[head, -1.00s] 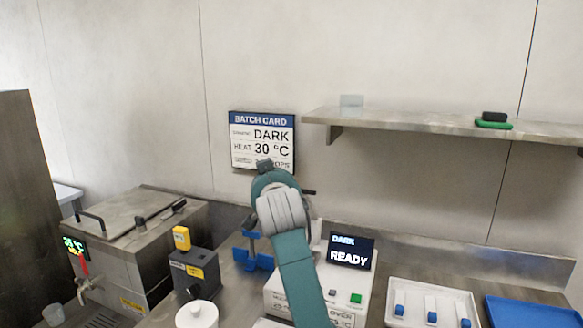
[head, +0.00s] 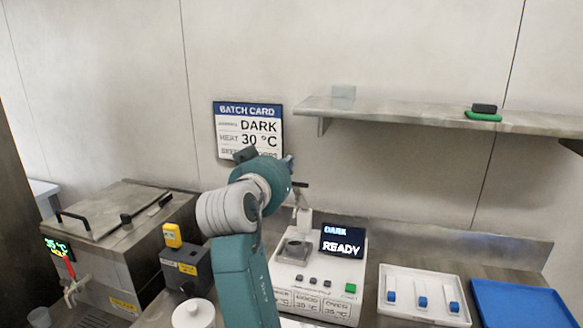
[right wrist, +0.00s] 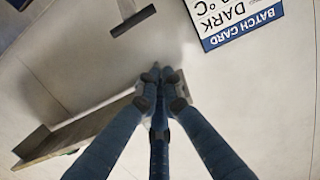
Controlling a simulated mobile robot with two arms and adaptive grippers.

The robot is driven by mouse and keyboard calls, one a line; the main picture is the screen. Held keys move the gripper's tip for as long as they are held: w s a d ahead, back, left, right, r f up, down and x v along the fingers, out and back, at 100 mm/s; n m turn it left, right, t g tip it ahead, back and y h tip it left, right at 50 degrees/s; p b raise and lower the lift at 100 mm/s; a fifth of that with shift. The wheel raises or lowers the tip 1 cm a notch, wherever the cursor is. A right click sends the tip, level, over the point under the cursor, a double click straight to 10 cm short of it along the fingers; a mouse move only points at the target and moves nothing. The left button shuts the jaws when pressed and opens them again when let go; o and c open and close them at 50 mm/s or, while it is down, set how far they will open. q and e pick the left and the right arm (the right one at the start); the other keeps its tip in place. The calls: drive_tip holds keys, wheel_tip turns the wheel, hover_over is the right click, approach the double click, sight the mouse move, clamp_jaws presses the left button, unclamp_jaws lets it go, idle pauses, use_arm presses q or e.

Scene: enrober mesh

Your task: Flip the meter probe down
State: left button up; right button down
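The meter (head: 318,296) is a white box on the counter with a dark screen (head: 342,242) reading "DARK READY", a round grey recess and several buttons. Its probe (head: 302,212) stands upright at the back left, with a dark crossbar on top. In the right wrist view the dark crossbar (right wrist: 133,21) shows beyond the fingertips, apart from them. My right gripper (head: 289,163) is just above and left of the crossbar, partly hidden by its own wrist. In the right wrist view its fingers (right wrist: 157,78) converge with nothing seen between them. My left gripper is out of view.
A batch card (head: 248,131) hangs on the wall behind. A shelf (head: 420,117) juts out at upper right. A steel tank (head: 118,236) and a dark box (head: 186,268) stand left. A white tray (head: 427,317) and a blue tray (head: 520,304) lie right.

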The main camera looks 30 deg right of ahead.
drive_tip(key=p, duration=0.4)
hover_over(294, 183)
drive_tip(key=x, duration=0.4)
drive_tip(key=a+f, duration=0.1)
drive_tip(key=s+a+f+p, duration=0.1)
drive_tip(key=f, duration=0.1)
drive_tip(key=shift+s, duration=0.1)
drive_tip(key=shift+s+a+f, duration=0.15)
drive_tip(key=shift+s+a, duration=0.1)
drive_tip(key=shift+s, duration=0.05)
drive_tip(key=shift+w+d+f, duration=0.1)
